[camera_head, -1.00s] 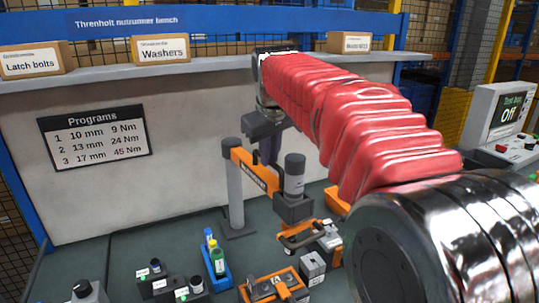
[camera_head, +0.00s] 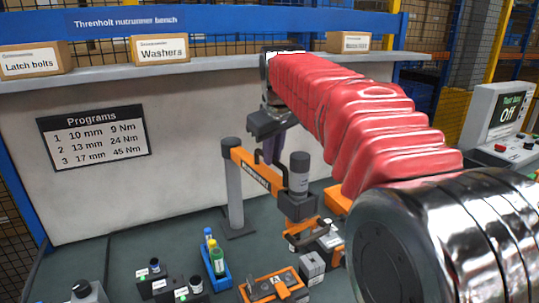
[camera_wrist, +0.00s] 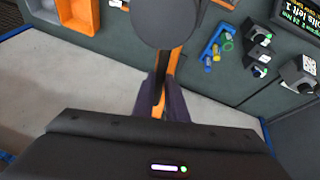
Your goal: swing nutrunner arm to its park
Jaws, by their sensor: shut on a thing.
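The nutrunner arm (camera_head: 252,170) is an orange beam on a grey post (camera_head: 234,190). Its dark grey cylindrical nutrunner (camera_head: 299,175) hangs at the free end, above the bench fixtures. My gripper (camera_head: 270,153) reaches down to the beam from above, with its purplish fingers partly hidden behind the dark handle and beam. In the wrist view my gripper (camera_wrist: 165,100) is shut around a dark bar over the orange beam (camera_wrist: 172,65). The round nutrunner top (camera_wrist: 165,18) shows ahead of the fingers. I cannot make out a park mark.
An orange fixture (camera_head: 275,286) and a second orange-and-grey fixture (camera_head: 318,240) stand below the nutrunner. A blue tray (camera_head: 216,266) with bottles and several dark blocks (camera_head: 165,285) lie to the left. An orange bin (camera_head: 337,200) sits right. The shelf (camera_head: 190,67) runs overhead.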

